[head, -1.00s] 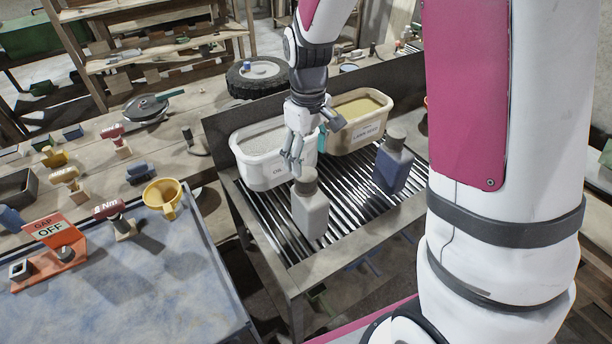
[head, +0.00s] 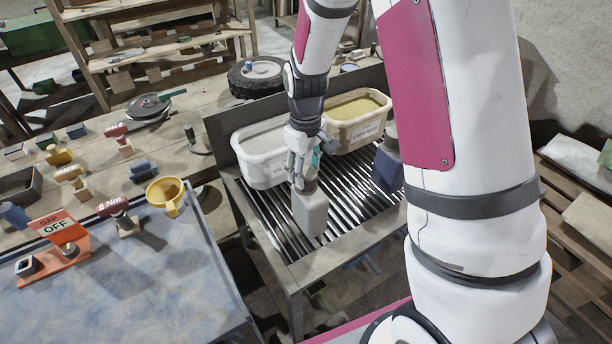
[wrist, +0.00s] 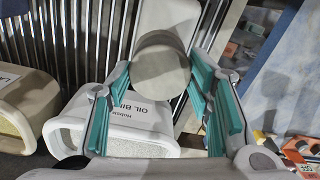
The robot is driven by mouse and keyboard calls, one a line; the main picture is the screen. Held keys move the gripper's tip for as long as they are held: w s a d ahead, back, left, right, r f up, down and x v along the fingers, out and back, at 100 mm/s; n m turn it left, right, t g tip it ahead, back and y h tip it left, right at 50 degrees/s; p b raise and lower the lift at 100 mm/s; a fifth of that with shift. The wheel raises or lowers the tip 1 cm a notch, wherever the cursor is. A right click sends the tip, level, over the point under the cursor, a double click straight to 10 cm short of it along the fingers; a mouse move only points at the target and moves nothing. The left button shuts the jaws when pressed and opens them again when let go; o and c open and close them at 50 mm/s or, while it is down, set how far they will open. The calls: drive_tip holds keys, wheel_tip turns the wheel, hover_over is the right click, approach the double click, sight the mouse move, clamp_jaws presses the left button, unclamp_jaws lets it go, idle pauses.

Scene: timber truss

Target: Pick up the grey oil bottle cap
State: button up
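The grey oil bottle (head: 311,214) stands upright on the slatted rack, and its body shows at the top of the wrist view (wrist: 168,18). Its round grey cap (wrist: 161,68) faces the wrist camera; in the head view my fingers largely hide it. My gripper (head: 302,180) is at the top of the bottle. In the wrist view its teal-padded fingers (wrist: 160,80) are spread, one on each side of the cap. A gap shows on the left; whether the right finger touches the cap I cannot tell.
A white oil bin (head: 262,165) and a cream bin (head: 352,133) stand behind the bottle on the rack (head: 262,222). A dark blue bottle (head: 386,170) stands to the right, partly behind my arm. A yellow funnel (head: 166,192) is on the left bench.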

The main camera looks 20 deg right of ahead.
drive_tip(key=shift+c, duration=0.7)
drive_tip(key=shift+r, duration=0.15)
